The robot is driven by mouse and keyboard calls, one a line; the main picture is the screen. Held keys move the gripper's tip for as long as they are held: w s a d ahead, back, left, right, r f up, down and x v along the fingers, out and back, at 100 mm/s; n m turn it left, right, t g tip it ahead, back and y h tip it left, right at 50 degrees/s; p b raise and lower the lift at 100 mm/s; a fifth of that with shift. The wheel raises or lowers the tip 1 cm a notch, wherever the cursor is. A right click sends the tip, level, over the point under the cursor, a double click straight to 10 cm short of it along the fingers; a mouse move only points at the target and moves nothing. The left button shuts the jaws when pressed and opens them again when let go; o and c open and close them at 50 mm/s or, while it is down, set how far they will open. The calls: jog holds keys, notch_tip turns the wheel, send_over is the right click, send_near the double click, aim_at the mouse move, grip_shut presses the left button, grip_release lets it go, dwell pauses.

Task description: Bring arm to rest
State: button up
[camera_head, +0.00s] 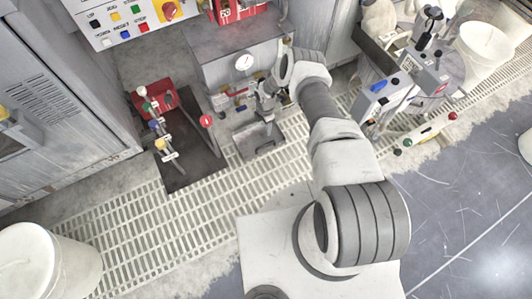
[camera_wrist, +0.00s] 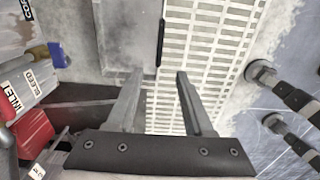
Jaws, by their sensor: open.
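My arm reaches from the lower right up to the middle of the head view and bends over at the top. My gripper (camera_head: 268,118) hangs beside a grey cabinet with a round gauge (camera_head: 244,63), above a small grey tray (camera_head: 258,152). In the wrist view my gripper (camera_wrist: 157,78) has its two fingers spread, with nothing between them. Past the fingertips lie a grey panel and pale grating. In the head view the fingertips are small and partly hidden by the wrist.
Red blocks with labels and a blue handle (camera_wrist: 58,55) are close on the left in the wrist view. A dark plate with valves (camera_head: 190,165) stands left of the tray. A control box (camera_head: 385,100) stands right of my arm. Pale floor grating (camera_head: 190,222) is open at the front.

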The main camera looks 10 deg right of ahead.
jog(key=shift+r, duration=0.85)
